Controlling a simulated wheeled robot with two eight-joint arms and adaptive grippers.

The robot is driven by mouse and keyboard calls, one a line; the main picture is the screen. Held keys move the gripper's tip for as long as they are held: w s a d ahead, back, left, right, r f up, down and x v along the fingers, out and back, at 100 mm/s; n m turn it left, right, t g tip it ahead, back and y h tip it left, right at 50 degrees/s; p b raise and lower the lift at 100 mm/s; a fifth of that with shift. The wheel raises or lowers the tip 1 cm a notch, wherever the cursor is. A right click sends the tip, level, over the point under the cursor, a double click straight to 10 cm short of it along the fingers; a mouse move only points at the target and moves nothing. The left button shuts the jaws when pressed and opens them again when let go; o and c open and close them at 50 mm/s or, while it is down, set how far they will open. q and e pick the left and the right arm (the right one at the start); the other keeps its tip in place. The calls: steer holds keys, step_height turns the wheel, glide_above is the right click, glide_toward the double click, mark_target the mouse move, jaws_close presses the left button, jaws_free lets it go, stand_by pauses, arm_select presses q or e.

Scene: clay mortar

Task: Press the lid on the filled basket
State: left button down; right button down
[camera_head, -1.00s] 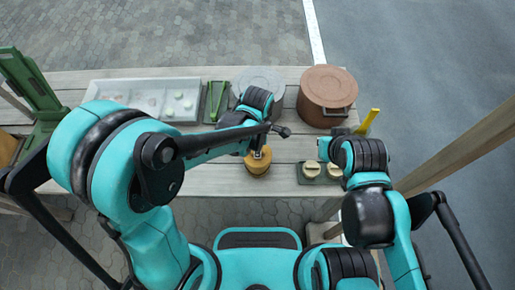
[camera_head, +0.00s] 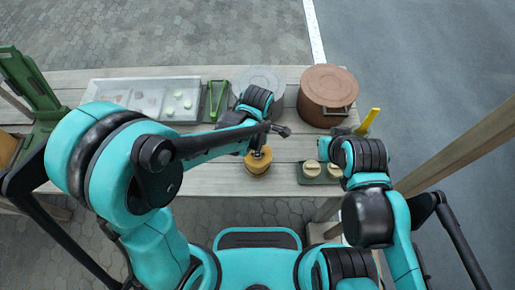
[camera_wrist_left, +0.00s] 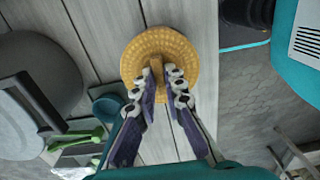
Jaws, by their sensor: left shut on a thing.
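A round tan woven lid (camera_wrist_left: 182,45) fills the upper middle of the left wrist view, with a raised handle strip across it. My left gripper (camera_wrist_left: 163,82) is shut on that handle. In the head view, the round tan basket (camera_head: 257,167) stands near the table's front edge, directly below my left gripper (camera_head: 260,151). From above, the lid covers the basket, and I cannot tell whether it is fully seated. My right arm comes in at the right, but its gripper is hidden behind the arm's own links.
Two small round pale items sit on a dark green tray (camera_head: 304,179) just right of the basket. A brown lidded pot (camera_head: 326,92) and a grey round pot (camera_head: 262,76) stand behind. Green tongs (camera_head: 217,99) and a pale tray (camera_head: 100,108) lie at the left. The front-left planks are clear.

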arm_select(q)
steer(key=shift+f+b, duration=0.45)
steer(key=shift+b, duration=0.1)
stand_by(0.9)
steer(key=c, duration=1)
jaws_free()
steer(key=shift+c, duration=0.2)
steer(key=shift+r, duration=0.1)
steer(key=shift+r+p, duration=2.35)
steer(key=shift+r, duration=0.6)
jaws_close()
